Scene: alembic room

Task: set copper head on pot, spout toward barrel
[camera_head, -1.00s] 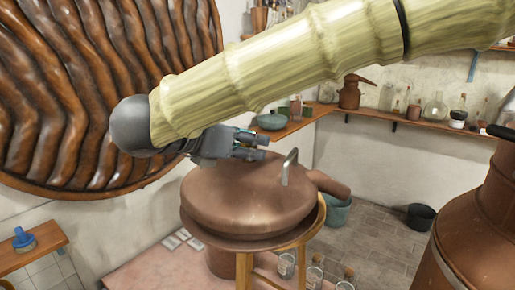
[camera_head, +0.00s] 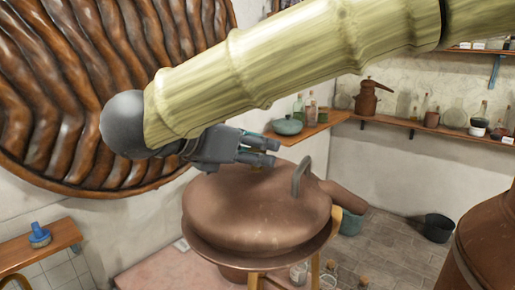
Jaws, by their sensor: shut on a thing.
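The copper head (camera_head: 255,212) is a wide, rounded copper dome just above or on a round stand, in the middle of the view. I cannot tell whether it is clear of the stand. Its spout (camera_head: 344,197) points right and away from me. A handle (camera_head: 301,178) rises from its top. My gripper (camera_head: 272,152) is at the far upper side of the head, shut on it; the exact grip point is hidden. A large copper vessel (camera_head: 492,245), cut off at the right edge, may be the pot. I cannot identify the barrel.
The round stand (camera_head: 322,243) has wooden legs. Glass jars (camera_head: 329,274) stand on the floor beside it. A dark bucket (camera_head: 438,227) and a teal tub (camera_head: 353,222) are behind. Shelves (camera_head: 405,123) with bottles line the wall. Tiled floor between stand and right vessel looks clear.

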